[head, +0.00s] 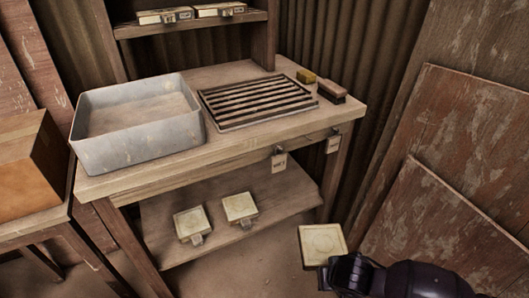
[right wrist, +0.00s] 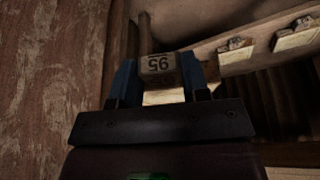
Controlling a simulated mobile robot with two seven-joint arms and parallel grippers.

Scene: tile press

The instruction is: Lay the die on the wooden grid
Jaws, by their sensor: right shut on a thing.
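The die (head: 322,243) is a cream square plate with a faint round mark. My right gripper (head: 335,268) is shut on its grip end and holds it in the air, in front of and below the bench, at the lower right of the head view. In the right wrist view a labelled block with dark digits (right wrist: 158,64) sits between the blue fingers (right wrist: 160,78); the plate beyond is mostly hidden. The wooden grid (head: 258,101), a slatted rack, lies on the bench top, empty, up and left of the die. My left gripper is not in view.
A grey metal tray (head: 145,148) stands left of the grid. A yellow sponge (head: 306,76) and a brush (head: 332,91) lie to its right. Similar dies rest on the lower shelf (head: 265,236) and upper shelf (head: 125,31). Tags hang from the bench's front edge. Boards (head: 445,150) lean at right.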

